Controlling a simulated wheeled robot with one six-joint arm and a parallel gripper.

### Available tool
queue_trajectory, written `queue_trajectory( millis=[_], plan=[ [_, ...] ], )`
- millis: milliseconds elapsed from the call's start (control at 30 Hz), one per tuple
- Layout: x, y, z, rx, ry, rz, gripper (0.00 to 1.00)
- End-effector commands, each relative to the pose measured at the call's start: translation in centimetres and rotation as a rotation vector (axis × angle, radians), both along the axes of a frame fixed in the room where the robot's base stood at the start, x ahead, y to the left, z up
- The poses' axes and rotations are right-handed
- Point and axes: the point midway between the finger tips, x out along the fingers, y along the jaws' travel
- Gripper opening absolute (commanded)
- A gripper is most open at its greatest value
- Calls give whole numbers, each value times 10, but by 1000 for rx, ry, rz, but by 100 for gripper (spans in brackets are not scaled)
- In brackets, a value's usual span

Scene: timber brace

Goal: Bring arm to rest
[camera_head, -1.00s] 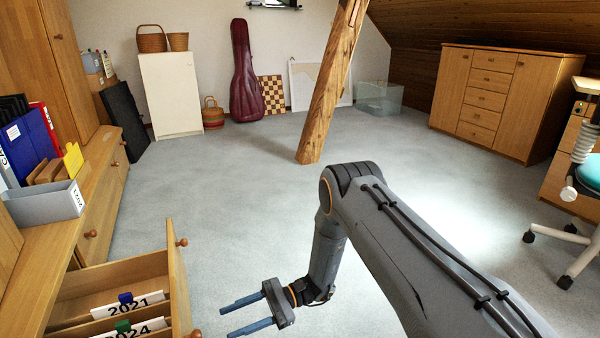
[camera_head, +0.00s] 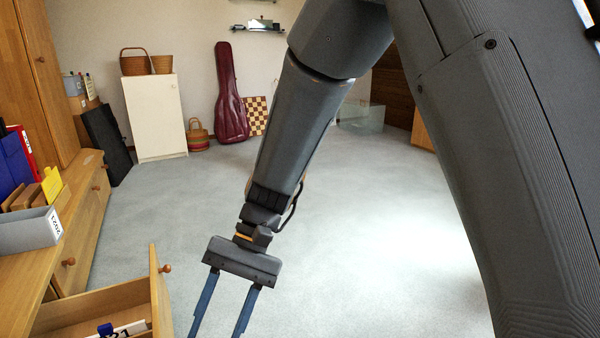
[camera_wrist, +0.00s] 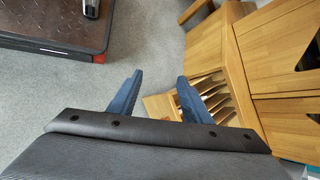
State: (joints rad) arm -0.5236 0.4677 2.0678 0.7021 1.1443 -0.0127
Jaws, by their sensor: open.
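My gripper (camera_head: 220,312) hangs in front of my body in the head view, its two blue fingers apart and pointing down, with nothing between them. The fingertips run off or close to the bottom edge there. In the wrist view my gripper (camera_wrist: 158,90) also shows open and empty, with carpet between the fingers. My arm crosses the middle and right of the head view and hides the timber brace and most of the wooden cabinet. The open drawer (camera_head: 160,290) is left of my gripper; in the wrist view the right finger overlaps the drawer area (camera_wrist: 160,105).
A grey box (camera_head: 25,232) with a yellow divider stands on the low wooden cabinet (camera_head: 85,225) at left. A white cabinet (camera_head: 155,115), a red instrument case (camera_head: 230,105) and a clear bin (camera_head: 362,117) stand at the back. Grey carpet (camera_head: 380,230) is free in the middle.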

Motion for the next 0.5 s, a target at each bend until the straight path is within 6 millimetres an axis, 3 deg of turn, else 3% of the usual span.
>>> queue_trajectory(
  millis=[200, 500],
  plan=[
    [-31, -35, 37, -32, -211, 126, 44],
    [-63, -85, 68, -54, -495, 281, 44]
  ],
)
